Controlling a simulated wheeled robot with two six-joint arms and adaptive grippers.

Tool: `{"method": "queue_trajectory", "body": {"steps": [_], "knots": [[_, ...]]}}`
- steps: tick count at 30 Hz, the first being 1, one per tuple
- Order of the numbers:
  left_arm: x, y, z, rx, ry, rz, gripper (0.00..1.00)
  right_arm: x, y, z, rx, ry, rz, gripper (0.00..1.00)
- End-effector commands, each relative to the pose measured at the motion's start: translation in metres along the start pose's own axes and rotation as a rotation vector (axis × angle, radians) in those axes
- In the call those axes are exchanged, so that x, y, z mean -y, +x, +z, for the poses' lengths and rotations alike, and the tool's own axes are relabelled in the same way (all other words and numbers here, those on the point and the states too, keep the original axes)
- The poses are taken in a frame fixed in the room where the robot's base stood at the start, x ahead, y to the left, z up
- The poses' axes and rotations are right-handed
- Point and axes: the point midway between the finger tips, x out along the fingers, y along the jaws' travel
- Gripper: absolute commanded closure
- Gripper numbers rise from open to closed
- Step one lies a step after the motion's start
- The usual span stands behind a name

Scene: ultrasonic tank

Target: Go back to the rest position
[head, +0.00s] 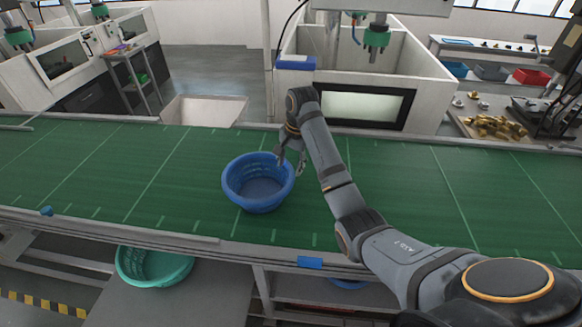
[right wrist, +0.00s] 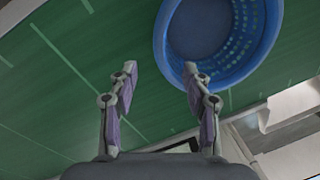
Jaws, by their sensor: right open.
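A round blue basket (head: 258,184) stands upright and empty on the green conveyor belt (head: 130,180) in the head view. My right gripper (head: 291,156) is at the basket's right side, near its rim. In the right wrist view the two fingers of my right gripper (right wrist: 160,70) are spread apart with nothing between them. The blue basket (right wrist: 215,75) lies beyond the fingertips there; the right fingertip overlaps its rim in the picture, and I cannot tell whether they touch. My left gripper does not show.
A green basket (head: 155,264) sits below the belt's front edge at left. A white machine (head: 290,90) stands behind the belt. Brass parts (head: 495,128) lie on a table at right. The belt's left part is clear.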

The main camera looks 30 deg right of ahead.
Motion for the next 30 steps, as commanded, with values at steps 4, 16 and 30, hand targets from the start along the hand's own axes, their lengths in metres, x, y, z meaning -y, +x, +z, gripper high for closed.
{"method": "queue_trajectory", "body": {"steps": [4,16,30], "knots": [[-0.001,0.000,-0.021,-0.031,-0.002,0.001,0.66,0.000,0.000,0.000,0.000,0.000,0.000,0.51],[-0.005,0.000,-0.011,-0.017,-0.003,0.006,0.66,-0.059,0.070,0.038,-0.066,-0.262,0.012,0.51],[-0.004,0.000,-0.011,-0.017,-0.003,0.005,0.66,-0.197,0.108,0.138,-0.215,-0.887,0.033,0.51]]}}
